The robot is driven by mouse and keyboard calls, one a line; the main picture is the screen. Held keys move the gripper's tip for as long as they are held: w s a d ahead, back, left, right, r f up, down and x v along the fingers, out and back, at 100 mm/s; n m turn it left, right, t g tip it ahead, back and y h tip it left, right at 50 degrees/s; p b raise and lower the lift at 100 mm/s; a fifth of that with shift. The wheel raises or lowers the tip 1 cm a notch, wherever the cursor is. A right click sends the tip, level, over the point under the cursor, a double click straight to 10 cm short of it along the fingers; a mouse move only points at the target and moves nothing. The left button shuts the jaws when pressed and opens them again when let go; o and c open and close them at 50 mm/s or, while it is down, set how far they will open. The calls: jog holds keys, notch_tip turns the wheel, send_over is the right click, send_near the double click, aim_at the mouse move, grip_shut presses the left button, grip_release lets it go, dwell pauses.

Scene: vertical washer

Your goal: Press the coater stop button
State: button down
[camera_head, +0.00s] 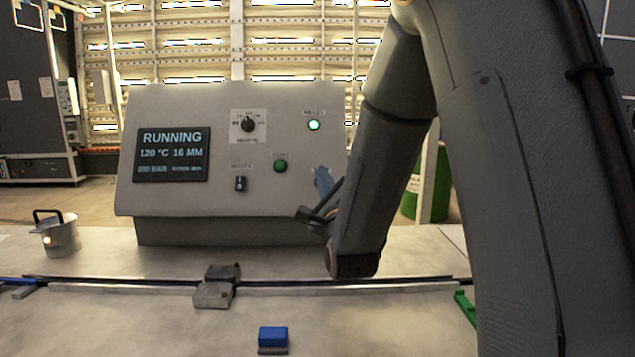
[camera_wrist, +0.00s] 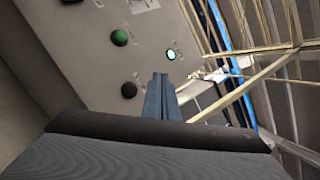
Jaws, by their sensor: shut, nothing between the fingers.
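The grey control panel (camera_head: 190,105) stands on the bench with a lit screen (camera_head: 172,154) reading RUNNING. A green button (camera_head: 280,166) sits on its face and also shows in the wrist view (camera_wrist: 119,37). Below it in the wrist view is a dark round button (camera_wrist: 129,89), its label unreadable; in the head view my gripper seems to hide it. My gripper (camera_head: 322,178) is shut and empty, its blue fingers pointing at the panel's right part. In the wrist view its fingertips (camera_wrist: 160,76) lie right of the dark button; I cannot tell whether they touch the panel.
A lit green lamp (camera_head: 314,125), a rotary knob (camera_head: 248,124) and a small black switch (camera_head: 240,183) are on the panel. A metal pot (camera_head: 60,238) stands left, a blue block (camera_head: 273,337) in front. The rail (camera_head: 130,288) crosses the bench.

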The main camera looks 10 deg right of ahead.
jog(key=w+d+f+b, duration=0.2)
jog(key=w+f+b, duration=0.1)
jog(key=w, duration=0.4)
jog(key=shift+w+f+b, duration=0.4)
jog(key=shift+f, duration=0.1)
jog(key=shift+d, duration=0.1)
dwell(1.9)
jog(key=shift+w+f+b, duration=0.2)
jog(key=shift+w+b, duration=0.1)
jog(key=shift+b, duration=0.1)
jog(key=shift+w+d+f+b, duration=0.15)
jog(key=shift+w+f+b, duration=0.1)
jog(key=shift+w+b, duration=0.2)
dwell(0.7)
jog(key=shift+s+r, duration=0.1)
jog(key=shift+s, duration=0.05)
jog(key=shift+s+r+p, duration=0.3)
jog(key=shift+s+r, duration=0.05)
jog(key=shift+s, duration=0.3)
jog(key=shift+a, duration=0.2)
